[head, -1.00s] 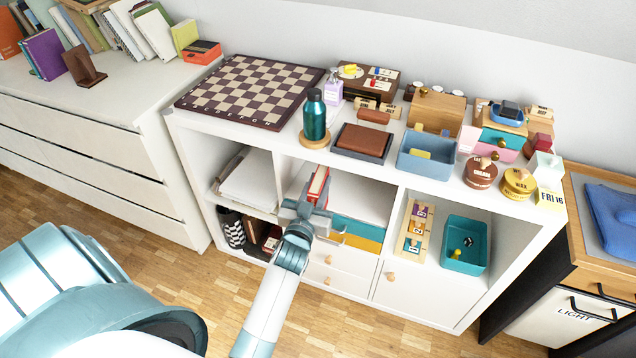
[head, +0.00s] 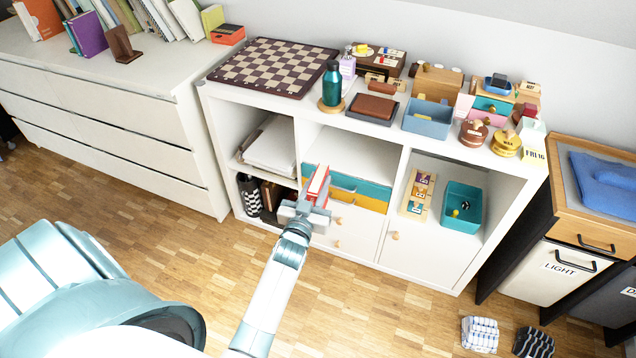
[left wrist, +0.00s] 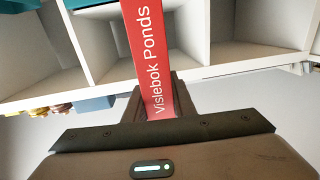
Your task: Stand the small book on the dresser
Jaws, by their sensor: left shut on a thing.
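The small book (head: 318,184) is red with pale page edges. My left gripper (head: 308,207) is shut on it and holds it in the air in front of the shelf unit. In the left wrist view the red spine (left wrist: 148,55) reads "Vislebok Ponds" and comes out from between the fingers. The white dresser (head: 95,100) stands at the left. On its top are a row of books, a purple book (head: 88,34), a brown wooden bookend (head: 124,44) and an orange and black box (head: 228,35). My right gripper is not in view.
The white shelf unit (head: 400,150) carries a chessboard (head: 272,66), a teal bottle (head: 332,84) and a blue bin (head: 428,118). The dresser top's front strip is bare. Folded striped cloths (head: 480,334) lie on the floor at the lower right.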

